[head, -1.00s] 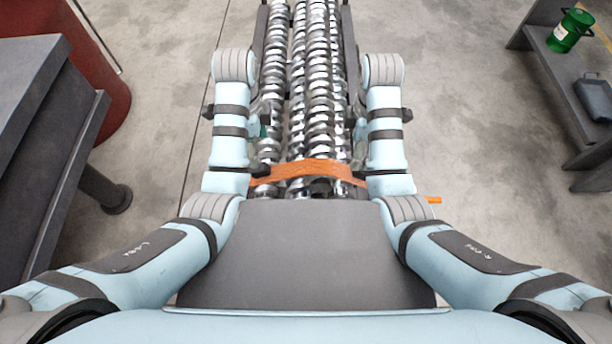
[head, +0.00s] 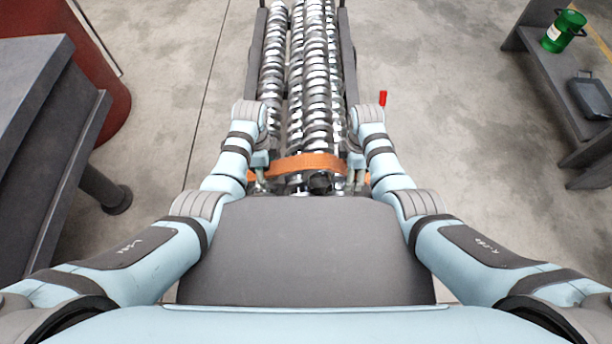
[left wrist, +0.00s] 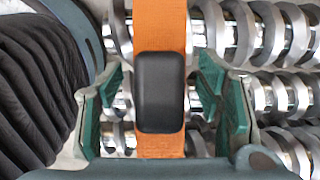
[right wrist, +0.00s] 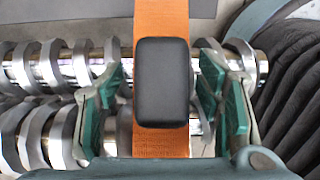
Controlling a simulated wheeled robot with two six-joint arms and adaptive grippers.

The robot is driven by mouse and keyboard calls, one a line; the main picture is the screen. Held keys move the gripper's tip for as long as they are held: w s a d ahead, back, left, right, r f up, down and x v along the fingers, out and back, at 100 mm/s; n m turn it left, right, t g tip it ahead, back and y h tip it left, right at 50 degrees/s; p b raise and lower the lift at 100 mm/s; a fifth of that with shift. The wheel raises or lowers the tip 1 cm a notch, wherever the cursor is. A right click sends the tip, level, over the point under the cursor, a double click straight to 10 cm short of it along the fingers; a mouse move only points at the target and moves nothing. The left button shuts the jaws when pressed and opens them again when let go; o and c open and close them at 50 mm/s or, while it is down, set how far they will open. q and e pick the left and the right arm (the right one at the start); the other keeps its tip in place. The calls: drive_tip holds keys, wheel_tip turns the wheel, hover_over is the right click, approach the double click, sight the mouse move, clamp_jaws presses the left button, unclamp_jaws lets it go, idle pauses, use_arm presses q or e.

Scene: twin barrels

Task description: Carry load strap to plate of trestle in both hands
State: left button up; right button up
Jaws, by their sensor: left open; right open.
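In the left wrist view, the strap (left wrist: 160,27) carries a black pad (left wrist: 159,92). My left gripper (left wrist: 160,88) is open, its green-lined fingers on either side of this pad with gaps. In the right wrist view, the strap (right wrist: 161,22) has a similar black pad (right wrist: 162,80), and my open right gripper (right wrist: 163,88) straddles it, also with gaps. In the head view my left gripper (head: 260,172) and right gripper (head: 356,174) are partly hidden by my arms. I cannot identify the trestle's plate.
The twin screws (head: 306,85) run away from me between dark side rails. A dark bench (head: 545,75) at right holds a green can (head: 565,31) and a dark tray (head: 590,98).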

use_arm(q)
drive_tip(key=shift+f, duration=0.45)
use_arm(e)
drive_tip(key=shift+f, duration=0.5)
use_arm(q)
drive_tip(key=shift+c, duration=0.2)
use_arm(e)
drive_tip(key=shift+c, duration=0.2)
use_arm(q)
clamp_jaws()
use_arm(e)
clamp_jaws()
